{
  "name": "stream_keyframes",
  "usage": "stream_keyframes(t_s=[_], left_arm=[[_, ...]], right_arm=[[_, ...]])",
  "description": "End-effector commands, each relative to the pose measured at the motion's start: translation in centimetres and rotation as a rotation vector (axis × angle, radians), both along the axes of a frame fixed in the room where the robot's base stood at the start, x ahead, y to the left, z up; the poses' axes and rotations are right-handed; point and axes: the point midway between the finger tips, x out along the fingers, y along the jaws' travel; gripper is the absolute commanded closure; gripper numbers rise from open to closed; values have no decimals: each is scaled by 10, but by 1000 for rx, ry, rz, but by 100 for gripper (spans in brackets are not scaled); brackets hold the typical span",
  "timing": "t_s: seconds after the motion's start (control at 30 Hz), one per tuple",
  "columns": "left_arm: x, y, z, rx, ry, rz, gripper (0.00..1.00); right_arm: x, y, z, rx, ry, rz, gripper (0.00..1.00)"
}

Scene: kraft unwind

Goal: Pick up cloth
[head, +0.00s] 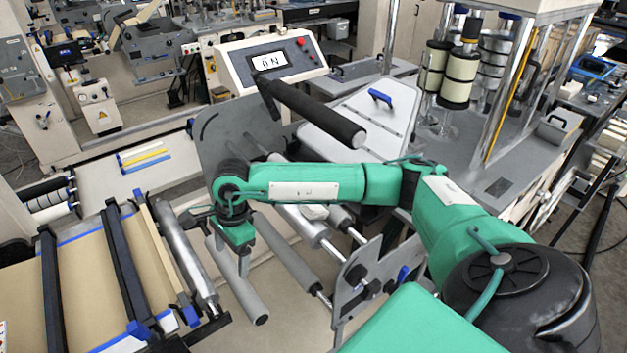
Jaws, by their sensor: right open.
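My right gripper (241,262) hangs at the end of the green arm, pointing down over the rollers in the middle of the head view. It is open, and I see nothing between its fingers. A small white patch (314,211) shows just right of the gripper, below the forearm, among the rollers; it may be the cloth, but it is too small to be sure. The gripper is apart from it. My left gripper is not in view.
Grey rollers (236,284) lie beneath the gripper, beside an upright metal side plate (355,280). A dark padded bar (318,116) sticks out behind the forearm. A control box (272,62) stands behind. Brown kraft sheet (85,290) lies at left under black bars.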

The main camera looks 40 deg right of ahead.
Motion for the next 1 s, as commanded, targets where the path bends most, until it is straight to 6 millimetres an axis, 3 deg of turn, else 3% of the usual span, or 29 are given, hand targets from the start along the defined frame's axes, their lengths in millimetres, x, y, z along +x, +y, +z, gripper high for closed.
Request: stream_keyframes(t_s=[0.03,0.1,0.2,0.3,0.5,1.0], left_arm=[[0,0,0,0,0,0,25],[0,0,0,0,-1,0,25],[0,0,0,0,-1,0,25],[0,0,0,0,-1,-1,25],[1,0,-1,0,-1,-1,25],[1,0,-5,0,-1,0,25]], right_arm=[[12,-39,8,-139,-15,-7,22],[21,-85,20,-313,-15,-19,22],[27,-138,41,-509,-1,-50,22],[29,-173,60,-639,16,-81,22],[27,-200,70,-732,38,-107,22],[23,-223,26,-730,40,-106,22]])
